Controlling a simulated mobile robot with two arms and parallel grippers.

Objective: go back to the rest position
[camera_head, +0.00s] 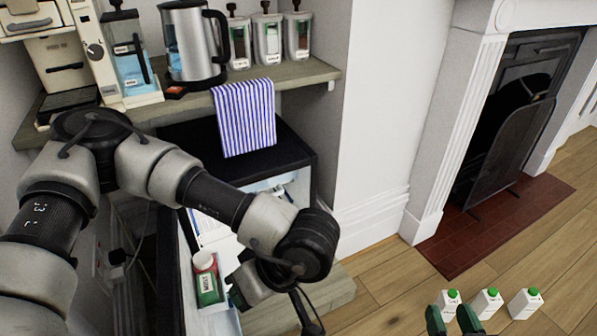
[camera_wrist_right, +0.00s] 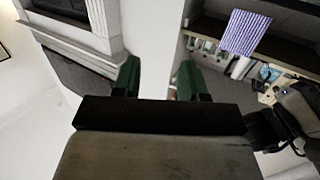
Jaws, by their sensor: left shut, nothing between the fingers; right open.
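My left arm crosses the head view from the left, in front of the counter and the open fridge. My left gripper (camera_head: 308,316) is at the bottom, beside the fridge, dark and partly cut off; it is shut and empty. My right gripper (camera_head: 453,320) shows at the bottom right as two green fingertips with a gap between them. In the right wrist view its green fingers (camera_wrist_right: 159,80) stand apart with nothing held between them.
The fridge (camera_head: 168,265) stands open below a counter (camera_head: 315,75) with a kettle (camera_head: 195,45), jars and a striped towel (camera_head: 246,118). Three green-capped cartons (camera_head: 525,303) appear near my right gripper. A fireplace (camera_head: 505,120) is at right.

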